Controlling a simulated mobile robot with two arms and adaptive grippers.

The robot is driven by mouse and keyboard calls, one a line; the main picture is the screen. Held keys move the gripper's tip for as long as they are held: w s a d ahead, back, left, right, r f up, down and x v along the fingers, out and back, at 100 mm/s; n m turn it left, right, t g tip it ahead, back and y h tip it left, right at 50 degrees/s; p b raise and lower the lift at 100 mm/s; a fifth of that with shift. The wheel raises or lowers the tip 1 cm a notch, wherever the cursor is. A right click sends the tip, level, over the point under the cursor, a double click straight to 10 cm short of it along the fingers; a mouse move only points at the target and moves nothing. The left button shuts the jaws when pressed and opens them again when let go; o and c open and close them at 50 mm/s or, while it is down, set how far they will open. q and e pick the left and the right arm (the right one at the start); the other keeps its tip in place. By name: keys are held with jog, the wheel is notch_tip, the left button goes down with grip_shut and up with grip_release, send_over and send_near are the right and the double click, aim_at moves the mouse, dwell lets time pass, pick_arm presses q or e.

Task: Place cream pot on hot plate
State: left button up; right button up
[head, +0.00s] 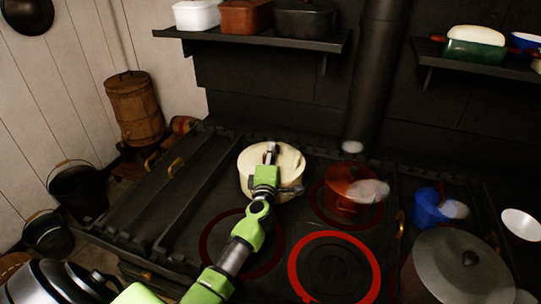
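The cream pot (248,158) stands at the back left of the black stove top, in the middle of the head view. My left gripper (271,160) is directly over it and overlaps its top and front side. Whether the fingers are closed on the pot is hidden by the gripper itself. A bright red ringed hot plate (298,268) is at the front, to the right of my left arm, with nothing on it. A dimmer ringed plate (204,243) lies partly behind my arm. My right gripper does not show.
A red pot (340,190) stands on another ringed plate right of the cream pot, with whitish steam nearby. A blue pot (426,207) and a large lidded pot (440,265) stand farther right. A shelf (250,37) with pots hangs above; a stovepipe (375,90) rises behind.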

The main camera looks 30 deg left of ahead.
pick_arm(q)
jog(key=shift+f, duration=0.1)
jog(key=v, duration=1.2)
jog(key=shift+w, duration=0.1)
